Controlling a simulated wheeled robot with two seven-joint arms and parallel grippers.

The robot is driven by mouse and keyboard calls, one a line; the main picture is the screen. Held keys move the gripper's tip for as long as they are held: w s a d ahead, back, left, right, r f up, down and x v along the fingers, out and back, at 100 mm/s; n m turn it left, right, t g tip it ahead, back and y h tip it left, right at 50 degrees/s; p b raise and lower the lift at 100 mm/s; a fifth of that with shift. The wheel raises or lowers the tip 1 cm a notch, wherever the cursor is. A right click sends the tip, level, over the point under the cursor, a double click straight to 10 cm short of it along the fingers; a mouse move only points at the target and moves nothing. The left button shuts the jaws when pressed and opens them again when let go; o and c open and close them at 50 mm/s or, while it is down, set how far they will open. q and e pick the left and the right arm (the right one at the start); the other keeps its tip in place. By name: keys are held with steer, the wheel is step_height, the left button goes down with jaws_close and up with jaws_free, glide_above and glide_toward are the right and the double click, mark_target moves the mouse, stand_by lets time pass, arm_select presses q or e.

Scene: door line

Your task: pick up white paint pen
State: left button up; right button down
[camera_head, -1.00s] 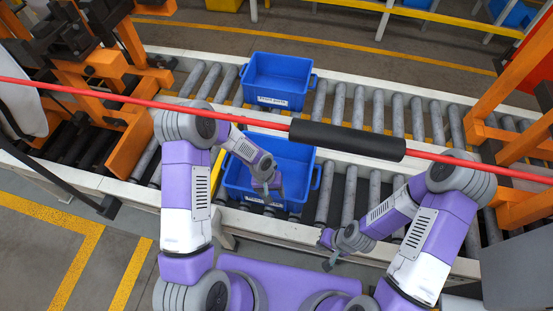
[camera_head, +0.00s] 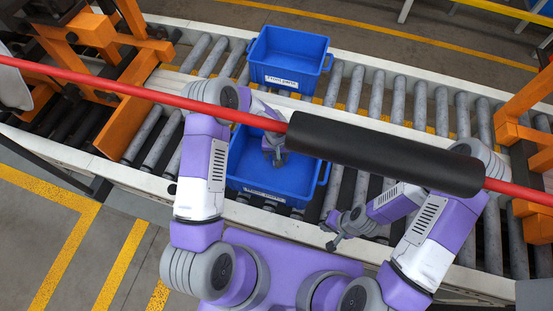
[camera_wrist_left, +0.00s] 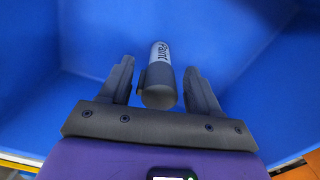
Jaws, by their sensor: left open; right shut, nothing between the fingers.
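The white paint pen (camera_wrist_left: 159,72) shows in the left wrist view. It has a white barrel with dark lettering and a grey end, and it is inside a blue bin (camera_wrist_left: 60,70). My left gripper (camera_wrist_left: 160,75) is open, with one finger on each side of the pen; I cannot tell whether they touch it. In the head view my left gripper (camera_head: 275,156) reaches into the near blue bin (camera_head: 262,192), and the pen cannot be made out there. My right gripper (camera_head: 332,240) is shut and empty, to the right of that bin.
A second blue bin (camera_head: 288,62) stands behind on the far roller line. A red bar with a black sleeve (camera_head: 385,152) crosses the head view and hides part of the near bin. Orange frames (camera_head: 120,130) stand at both sides. The rollers at right are clear.

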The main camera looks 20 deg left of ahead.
arm_select(q)
step_height(320, 180, down, 3)
steer(key=shift+r, duration=0.2)
steer(key=c, duration=1.1)
steer(key=shift+w, duration=0.1)
steer(key=shift+r, duration=0.15)
